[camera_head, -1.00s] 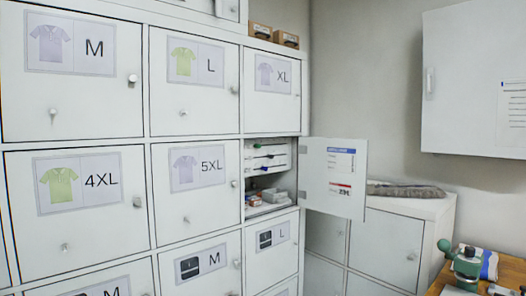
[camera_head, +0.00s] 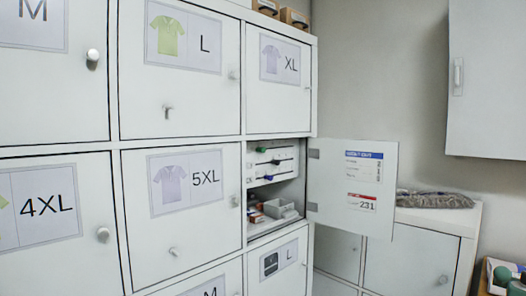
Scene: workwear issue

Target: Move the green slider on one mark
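An open compartment (camera_head: 249,200) in the white locker wall holds a pale panel (camera_head: 288,158) with several small coloured knobs on it. The marks beside the slider are too small to read. Neither of my grippers is in view.
The compartment's door (camera_head: 352,190), labelled 231, stands open to the right. Small boxes (camera_head: 275,208) lie in the compartment's bottom. Closed doors with knobs surround it. A low white cabinet (camera_head: 410,262) with a grey folded thing (camera_head: 435,200) on top stands at right.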

